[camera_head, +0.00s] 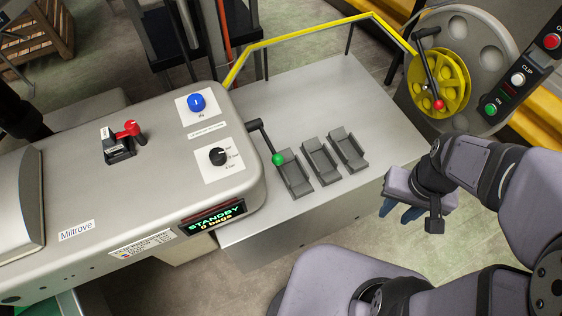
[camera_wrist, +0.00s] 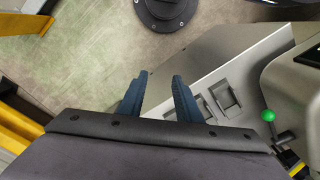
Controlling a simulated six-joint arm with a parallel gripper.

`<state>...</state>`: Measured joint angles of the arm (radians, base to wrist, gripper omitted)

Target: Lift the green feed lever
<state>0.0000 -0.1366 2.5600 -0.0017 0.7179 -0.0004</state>
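The feed lever (camera_head: 265,141) is a dark bar ending in a green ball knob (camera_head: 278,159), beside the grey machine housing at the left end of the row of dark cradles. In the wrist view the green knob (camera_wrist: 267,115) is at the right, clear of my fingers. My gripper (camera_head: 401,211) is to the right of the grey deck in the head view, well apart from the lever. In the wrist view its two blue fingers (camera_wrist: 158,100) are spread with nothing between them.
The housing carries a red-handled switch (camera_head: 131,128), a blue button (camera_head: 197,102), a black knob (camera_head: 217,157) and a display reading STANDBY, 0 bags (camera_head: 213,217). Three dark cradles (camera_head: 320,161) sit on the deck. A yellow handwheel (camera_head: 440,85), yellow rail (camera_head: 300,37) and button panel (camera_head: 518,79) stand behind.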

